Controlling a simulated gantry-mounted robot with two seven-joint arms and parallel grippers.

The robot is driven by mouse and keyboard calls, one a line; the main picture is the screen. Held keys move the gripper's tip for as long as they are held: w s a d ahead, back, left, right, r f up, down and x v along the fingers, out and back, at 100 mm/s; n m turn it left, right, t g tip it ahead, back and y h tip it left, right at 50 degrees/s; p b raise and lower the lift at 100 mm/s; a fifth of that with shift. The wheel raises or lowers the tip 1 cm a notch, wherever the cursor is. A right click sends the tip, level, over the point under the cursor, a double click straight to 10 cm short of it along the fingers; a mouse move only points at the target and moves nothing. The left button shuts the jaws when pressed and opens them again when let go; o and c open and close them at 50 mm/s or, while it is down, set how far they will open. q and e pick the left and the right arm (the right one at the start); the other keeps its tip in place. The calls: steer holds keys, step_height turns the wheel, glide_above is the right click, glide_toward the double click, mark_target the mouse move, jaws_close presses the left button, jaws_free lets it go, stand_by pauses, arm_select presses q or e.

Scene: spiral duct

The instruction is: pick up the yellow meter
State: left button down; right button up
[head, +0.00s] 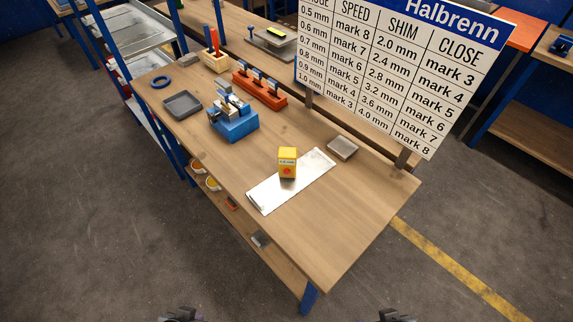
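My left gripper (181,315) shows only in part at the bottom edge of the head view, left of the middle. My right gripper (397,315) shows only in part at the bottom edge, right of the middle. Both are well apart from the meter, in front of the bench. Their fingers are too cut off to tell open from shut.
A blue machine (233,122), an orange rack (259,88), a dark tray (183,105) and a blue ring (160,82) occupy the bench's far left. A grey block (342,147) lies right of the sheet. A large sign (400,75) stands behind. The bench's near end (320,255) is clear.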

arm_select(q)
steer(key=shift+c, duration=2.2)
jaws_free()
